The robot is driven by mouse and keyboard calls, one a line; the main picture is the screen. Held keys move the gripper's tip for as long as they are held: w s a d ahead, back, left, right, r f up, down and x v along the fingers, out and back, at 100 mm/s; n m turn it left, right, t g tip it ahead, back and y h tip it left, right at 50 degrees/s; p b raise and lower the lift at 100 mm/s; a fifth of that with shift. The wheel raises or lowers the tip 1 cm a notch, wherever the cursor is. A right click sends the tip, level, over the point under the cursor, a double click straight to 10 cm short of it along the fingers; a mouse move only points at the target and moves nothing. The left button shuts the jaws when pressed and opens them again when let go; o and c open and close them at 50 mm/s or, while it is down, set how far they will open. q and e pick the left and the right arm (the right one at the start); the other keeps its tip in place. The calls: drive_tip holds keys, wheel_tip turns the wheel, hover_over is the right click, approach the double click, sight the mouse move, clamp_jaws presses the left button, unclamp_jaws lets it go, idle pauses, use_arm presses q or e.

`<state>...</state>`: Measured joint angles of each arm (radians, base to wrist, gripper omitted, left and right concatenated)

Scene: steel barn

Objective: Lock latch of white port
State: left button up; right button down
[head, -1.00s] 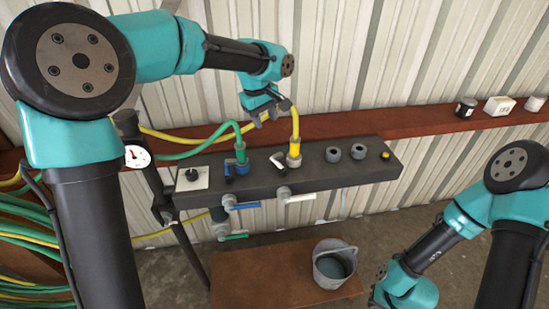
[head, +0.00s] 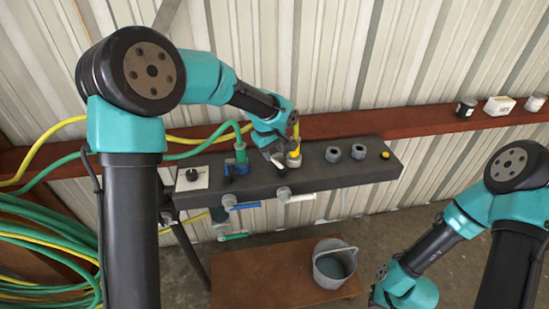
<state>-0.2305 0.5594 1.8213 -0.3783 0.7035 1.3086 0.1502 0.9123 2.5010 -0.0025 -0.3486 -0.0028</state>
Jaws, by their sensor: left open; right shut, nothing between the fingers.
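A dark manifold bar (head: 320,176) carries a row of ports in front of the wall. The yellow hose's connector (head: 294,160) sits upright in the port above the white valve handle (head: 297,197). The white latch beside this port is now mostly hidden by my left gripper, so its position cannot be made out. My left gripper (head: 277,160) is open, pointing down just left of the yellow connector. Whether it touches the latch cannot be told. My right wrist shows at the lower right, but its fingers are out of view.
A green hose's connector (head: 241,160) with a blue latch (head: 229,170) stands close on the left. Two grey empty ports (head: 333,154) and a yellow button (head: 385,155) are on the right. A bucket (head: 335,264) stands on a brown table (head: 255,280) below.

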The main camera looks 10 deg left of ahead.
sight(275, 160)
use_arm(q)
drive_tip(key=shift+w+d+f, duration=0.15)
drive_tip(key=shift+f, duration=0.75)
drive_tip(key=shift+w+d+f, duration=0.1)
drive_tip(key=shift+f, duration=0.75)
drive_tip(key=shift+c, duration=0.4)
clamp_jaws()
